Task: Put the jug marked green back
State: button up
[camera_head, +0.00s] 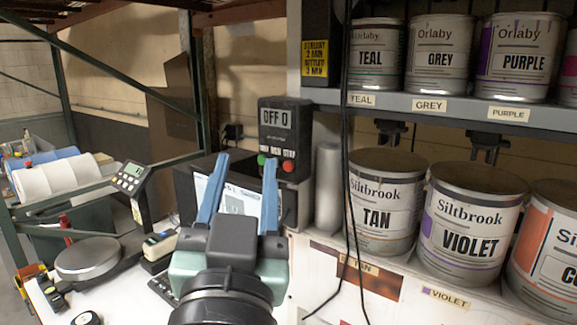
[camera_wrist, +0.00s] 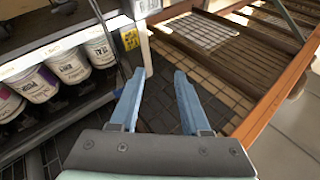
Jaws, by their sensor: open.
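No jug marked green can be made out in either view. My gripper (camera_head: 246,160) is in front of the bench, its two blue fingers apart with nothing held between them. The wrist view also shows my gripper (camera_wrist: 158,72) open and empty, over a dark tiled area. The rack's upper shelf (camera_head: 440,103) carries Orlaby containers marked teal (camera_head: 376,58), grey (camera_head: 437,58) and purple (camera_head: 517,60). Below stand Siltbrook containers marked tan (camera_head: 380,215) and violet (camera_head: 467,225), and an orange-banded one (camera_head: 550,250) cut off at the right edge.
A control box reading "OFF 0" (camera_head: 285,125) stands behind my gripper. A round scale plate (camera_head: 88,258) and its display (camera_head: 133,177) are at the left. Black cables (camera_head: 346,150) hang before the rack's left end.

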jog(key=s+d+r+t, duration=0.2)
jog(key=s+r, duration=0.2)
jog(key=r, duration=0.2)
jog(key=s+d+r+n+t, duration=0.1)
jog(key=s+d+r+t, duration=0.1)
jog(key=s+r, duration=0.3)
notch_tip(320, 180, up, 2)
jog(key=shift+d+r+n+t+h, duration=0.2)
jog(key=shift+r+n+t+h, duration=0.15)
jog(key=shift+t, duration=0.35)
jog(key=shift+f, duration=0.15)
